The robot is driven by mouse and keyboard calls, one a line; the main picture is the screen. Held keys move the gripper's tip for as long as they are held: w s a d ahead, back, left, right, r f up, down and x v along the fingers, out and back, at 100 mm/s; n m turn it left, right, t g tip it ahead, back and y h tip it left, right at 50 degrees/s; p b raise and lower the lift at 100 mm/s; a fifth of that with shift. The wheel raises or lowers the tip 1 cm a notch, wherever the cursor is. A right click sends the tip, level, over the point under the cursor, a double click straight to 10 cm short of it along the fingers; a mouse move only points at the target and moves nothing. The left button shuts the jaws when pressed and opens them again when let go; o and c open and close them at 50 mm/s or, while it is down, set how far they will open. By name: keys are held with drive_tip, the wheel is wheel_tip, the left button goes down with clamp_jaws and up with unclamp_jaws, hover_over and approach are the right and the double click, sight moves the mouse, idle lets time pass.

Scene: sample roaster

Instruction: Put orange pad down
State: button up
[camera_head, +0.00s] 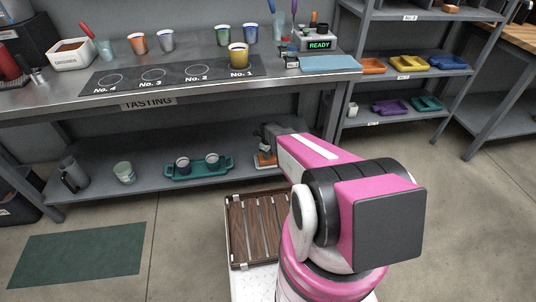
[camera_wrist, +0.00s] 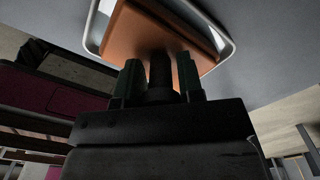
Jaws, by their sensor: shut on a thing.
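The orange pad (camera_wrist: 150,35) is in the upper middle of the wrist view, at the tips of my gripper (camera_wrist: 158,75). My gripper's dark fingers are shut on its near side. A pale rounded rim or loop (camera_wrist: 228,45) runs around the pad. A grey surface lies beyond it; I cannot tell whether the pad touches it. In the head view, my gripper (camera_head: 268,148) is at the right part of the lower shelf (camera_head: 135,192) under the tasting table. A small orange patch (camera_head: 264,159) shows beside it. My arm hides much of this area.
A teal tray (camera_head: 200,173) with two cups stands on the lower shelf, left of my gripper. A glass (camera_head: 124,172) and a dark jug (camera_head: 70,172) stand further left. A light blue pad (camera_head: 330,63) lies on the tabletop. A rack (camera_head: 415,73) with coloured trays stands at right.

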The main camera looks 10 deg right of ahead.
drive_tip(key=shift+f, duration=0.15)
drive_tip(key=o, duration=1)
wheel_tip(320, 180, up, 12)
drive_tip(key=shift+r, duration=0.2)
